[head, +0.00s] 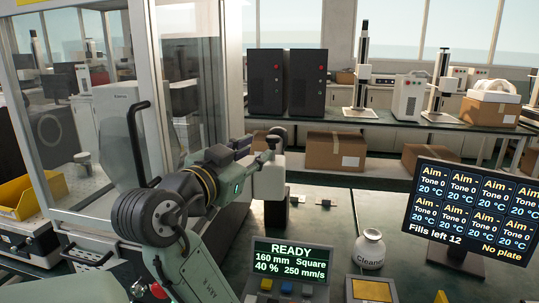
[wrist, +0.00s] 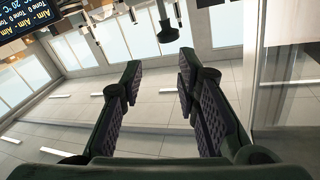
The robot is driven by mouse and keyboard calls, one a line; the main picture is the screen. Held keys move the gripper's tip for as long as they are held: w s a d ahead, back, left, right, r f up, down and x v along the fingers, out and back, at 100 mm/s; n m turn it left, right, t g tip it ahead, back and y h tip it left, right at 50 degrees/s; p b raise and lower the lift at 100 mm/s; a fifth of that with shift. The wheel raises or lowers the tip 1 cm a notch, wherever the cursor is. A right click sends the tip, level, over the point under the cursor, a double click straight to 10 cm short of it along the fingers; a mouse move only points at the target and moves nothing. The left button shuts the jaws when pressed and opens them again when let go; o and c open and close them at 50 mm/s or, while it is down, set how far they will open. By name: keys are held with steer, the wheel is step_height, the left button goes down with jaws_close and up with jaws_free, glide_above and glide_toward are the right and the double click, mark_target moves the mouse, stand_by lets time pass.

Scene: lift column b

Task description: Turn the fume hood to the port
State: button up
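My gripper (wrist: 158,84) is open and empty in the wrist view, with its two dark padded fingers apart. In the head view my gripper (head: 276,138) is small and partly hidden by my arm, so its fingers are hard to make out. A dark, cone-shaped piece (wrist: 167,32), possibly the fume hood, shows at the top of the wrist view, beyond the fingertips and apart from them. I cannot pick it out in the head view. I cannot identify the port in either view.
A glass-walled enclosure (head: 142,22) stands close on the left. A tilted display (head: 473,209), a white Cleaner bottle (head: 370,250) and a READY panel (head: 291,262) are on the dark bench at the front. Cardboard boxes (head: 336,151) and black cabinets (head: 305,83) stand behind.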

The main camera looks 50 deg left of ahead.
steer(key=w+d+m+b, duration=0.1)
steer(key=m+b, duration=0.1)
steer(key=m, duration=0.1)
steer(key=d+m+b, duration=0.1)
steer(key=m+b, duration=0.1)
steer(key=m, duration=0.2)
steer(key=w+d+f+m+h+b, duration=0.1)
steer(key=d+m+b, duration=0.1)
steer(key=m, duration=0.1)
steer(key=shift+w+m+t, duration=0.35)
steer(key=shift+m+t, duration=0.05)
steer(key=c, duration=0.5)
steer(key=m, duration=0.1)
steer(key=d+m, duration=0.1)
steer(key=shift+w+r+m+b, duration=0.15)
steer(key=shift+w+m+b, duration=0.05)
steer(key=shift+m+b, duration=0.15)
jaws_close()
steer(key=r+p+x, duration=0.1)
steer(key=p+x, duration=0.2)
steer(key=x, duration=0.7)
steer(key=shift+s+a+f+p, duration=0.35)
steer(key=shift+s+a, duration=0.25)
steer(key=shift+a, duration=0.15)
steer(key=shift+s+a+f+p, duration=0.4)
steer(key=shift+s+a, duration=0.15)
steer(key=shift+a, duration=0.25)
